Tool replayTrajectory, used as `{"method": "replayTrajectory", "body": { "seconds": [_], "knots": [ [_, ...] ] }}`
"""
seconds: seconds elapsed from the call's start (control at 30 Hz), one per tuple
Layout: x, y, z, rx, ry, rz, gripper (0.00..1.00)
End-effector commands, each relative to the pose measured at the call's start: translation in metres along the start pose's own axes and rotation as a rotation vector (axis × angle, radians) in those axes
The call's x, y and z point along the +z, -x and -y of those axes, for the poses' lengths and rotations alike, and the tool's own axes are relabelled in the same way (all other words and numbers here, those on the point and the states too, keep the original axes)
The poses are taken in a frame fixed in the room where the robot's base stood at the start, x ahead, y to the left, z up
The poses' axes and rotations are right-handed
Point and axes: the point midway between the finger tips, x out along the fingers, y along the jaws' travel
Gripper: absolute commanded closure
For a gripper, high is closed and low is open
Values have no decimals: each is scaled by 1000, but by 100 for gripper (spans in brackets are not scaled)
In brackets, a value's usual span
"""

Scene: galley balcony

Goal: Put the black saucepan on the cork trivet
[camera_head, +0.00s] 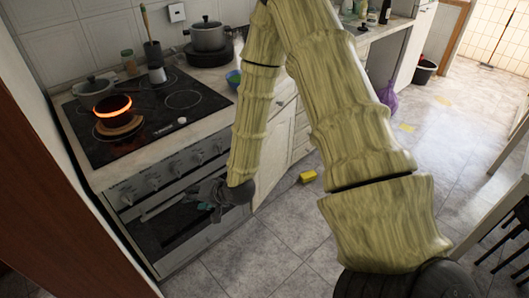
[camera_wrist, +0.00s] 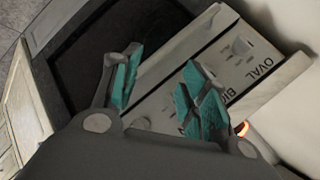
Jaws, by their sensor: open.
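My gripper (camera_head: 207,204) is low in front of the oven door, well below the cooktop and away from the pan. In the wrist view its teal-padded fingers (camera_wrist: 160,85) are apart, with nothing between them. They face the oven front; only a small orange glow shows at the right.
A grey lidded pot (camera_head: 95,89) stands behind the pan. A larger lidded pot (camera_head: 208,38) sits on the counter at the back. The oven front (camera_head: 180,172) carries knobs. A yellow block (camera_head: 308,176) lies on the tiled floor. The cooktop's right part is clear.

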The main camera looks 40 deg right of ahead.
Motion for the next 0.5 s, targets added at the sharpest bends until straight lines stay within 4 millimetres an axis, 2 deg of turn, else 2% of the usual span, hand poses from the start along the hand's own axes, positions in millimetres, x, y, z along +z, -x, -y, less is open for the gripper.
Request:
{"method": "replayTrajectory", "body": {
  "seconds": [0.03, 0.17, 0.27, 0.4, 0.5],
  "knots": [
    [26, -1, -26, 67, 50, 39, 56],
    [84, 5, -87, 218, 188, 136, 56],
    [127, 19, -132, 325, 296, 225, 56],
    [183, 48, -190, 459, 445, 366, 56],
    [216, 73, -224, 534, 541, 465, 56]
  ]
}}
